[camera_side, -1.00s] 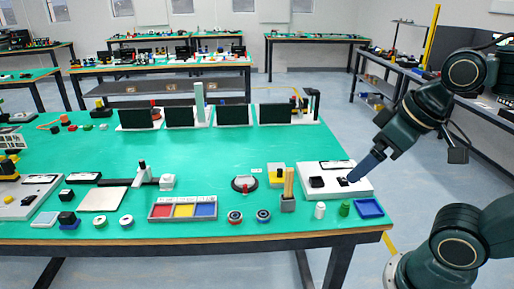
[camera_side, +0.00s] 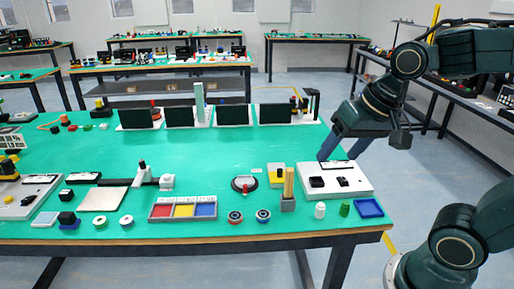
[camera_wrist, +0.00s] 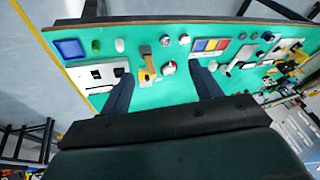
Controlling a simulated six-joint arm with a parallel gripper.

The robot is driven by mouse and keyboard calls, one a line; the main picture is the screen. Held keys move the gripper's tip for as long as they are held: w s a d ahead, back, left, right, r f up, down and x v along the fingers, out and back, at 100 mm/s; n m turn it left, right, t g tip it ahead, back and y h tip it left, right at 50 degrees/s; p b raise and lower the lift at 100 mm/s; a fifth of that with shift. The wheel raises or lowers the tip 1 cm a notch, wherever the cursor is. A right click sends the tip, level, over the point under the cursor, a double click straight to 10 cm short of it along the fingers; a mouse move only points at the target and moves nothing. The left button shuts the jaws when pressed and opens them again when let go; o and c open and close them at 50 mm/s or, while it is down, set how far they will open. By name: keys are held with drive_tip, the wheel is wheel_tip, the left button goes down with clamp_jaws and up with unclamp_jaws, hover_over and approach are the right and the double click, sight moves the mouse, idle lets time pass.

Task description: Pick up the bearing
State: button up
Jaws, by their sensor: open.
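A three-colour tray (camera_side: 184,209) stands left of the rings, and a pencil holder (camera_side: 288,202) to their right. A white module (camera_side: 360,184), white cylinder (camera_side: 320,210), green cylinder (camera_side: 344,209) and blue tray (camera_side: 369,208) are farther right. The green table's middle (camera_side: 215,165) is mostly clear.

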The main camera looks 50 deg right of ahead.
drive_tip(key=w+d+f+m+g+y, duration=0.1)
drive_tip(key=w+d+f+m, duration=0.1)
drive_tip(key=w+f+m, duration=0.6)
drive_tip(key=w+d+f+m+g+y, duration=0.1)
drive_tip(key=w+d+f+m, duration=0.1)
drive_tip(key=w+f+m, duration=0.7)
drive_tip(key=w+m, duration=0.1)
drive_tip(key=m, duration=0.3)
drive_tip(key=shift+d+g, duration=0.3)
drive_tip(key=shift+d, duration=0.1)
drive_tip(key=shift+f, duration=0.1)
hover_over(264, 214)
drive_tip(key=s+d, duration=0.1)
drive_tip(key=shift+d+f, duration=0.1)
drive_tip(key=shift+f, duration=3.95)
drive_tip(key=shift+f, duration=0.1)
drive_tip(key=shift+x, duration=2.45)
drive_tip(key=shift+c, duration=0.3)
drive_tip(key=c, duration=1)
